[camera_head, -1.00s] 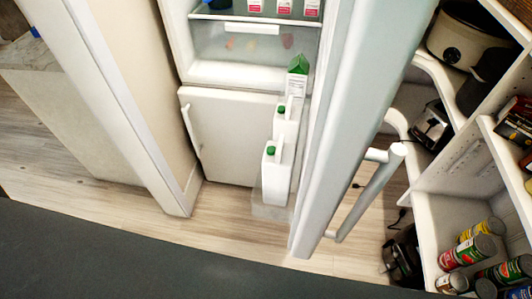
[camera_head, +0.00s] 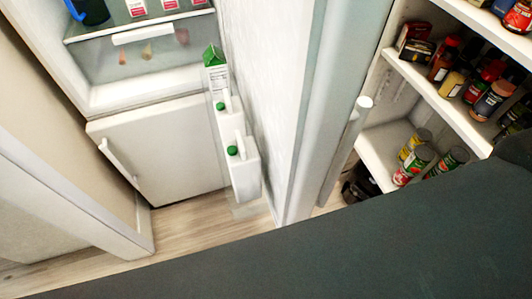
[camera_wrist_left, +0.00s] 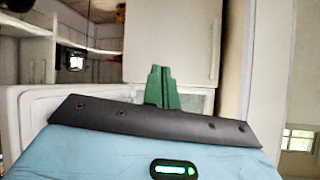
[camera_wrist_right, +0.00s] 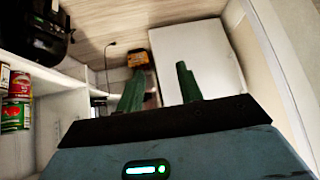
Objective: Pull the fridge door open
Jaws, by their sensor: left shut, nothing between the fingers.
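The fridge door (camera_head: 306,110) stands open in the head view. Its inner side faces left and carries a green-topped carton (camera_head: 215,75) and white jugs with green caps (camera_head: 245,165). Its upright bar handle (camera_head: 345,150) is on the outer, right side. The fridge's lit upper compartment (camera_head: 150,65) is exposed. The lower door (camera_head: 165,150) is shut. My left gripper (camera_wrist_left: 162,72) is shut and empty in the left wrist view. My right gripper (camera_wrist_right: 158,75) is open in the right wrist view, with nothing visible between its fingers. Neither gripper shows in the head view.
Corner shelving (camera_head: 450,85) with jars and cans (camera_head: 415,160) stands right of the door. A wall edge (camera_head: 70,190) stands at the left. Wood floor (camera_head: 190,225) shows before the fridge. Cans (camera_wrist_right: 17,100) and a dark appliance (camera_wrist_right: 38,35) are left of my right gripper.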

